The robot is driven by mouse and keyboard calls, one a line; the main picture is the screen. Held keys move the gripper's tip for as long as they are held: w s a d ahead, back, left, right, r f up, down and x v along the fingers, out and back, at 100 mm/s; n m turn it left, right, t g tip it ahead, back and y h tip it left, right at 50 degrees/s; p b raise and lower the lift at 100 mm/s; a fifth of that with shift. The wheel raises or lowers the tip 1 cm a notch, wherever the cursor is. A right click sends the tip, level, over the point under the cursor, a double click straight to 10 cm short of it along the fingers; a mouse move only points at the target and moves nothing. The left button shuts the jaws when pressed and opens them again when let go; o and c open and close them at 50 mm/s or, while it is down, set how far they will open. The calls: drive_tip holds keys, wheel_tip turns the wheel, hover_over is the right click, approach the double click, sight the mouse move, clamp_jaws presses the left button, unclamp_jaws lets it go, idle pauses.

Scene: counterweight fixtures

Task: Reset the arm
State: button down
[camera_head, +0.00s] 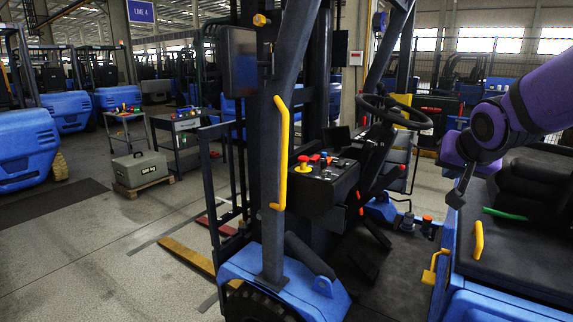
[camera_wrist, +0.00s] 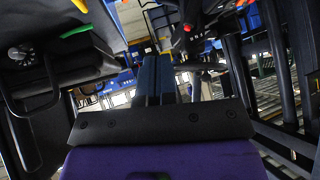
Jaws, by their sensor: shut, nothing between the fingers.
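My purple arm reaches in from the right in the head view. My gripper (camera_head: 460,192) points down beside the black seat of a blue forklift, to the left of the seat's edge. In the wrist view my gripper (camera_wrist: 165,75) shows as two dark blue-grey fingers side by side, closed together with nothing between them. A green strip (camera_head: 505,214) lies on the seat to the right of my gripper. A yellow handle (camera_head: 478,240) stands below and right of the fingers.
A black steering wheel (camera_head: 393,110) and a control panel (camera_head: 318,180) with coloured knobs are left of my gripper. A yellow grab bar (camera_head: 281,150) is on the dark post. Open floor (camera_head: 100,260) lies at the left, with a grey box (camera_head: 139,168) on a pallet.

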drive_tip(key=s+a+n+g, duration=0.1)
drive_tip(key=s+n+g, duration=0.1)
drive_tip(key=s, duration=0.9)
drive_tip(key=s+a+r+n+g+y, duration=0.1)
drive_tip(key=s+n+g, duration=0.1)
drive_tip(key=s, duration=1)
drive_tip(key=shift+s+a+n, duration=0.25)
drive_tip(key=shift+a+n, duration=0.05)
drive_tip(key=shift+a, duration=0.1)
drive_tip(key=shift+w+a, duration=0.1)
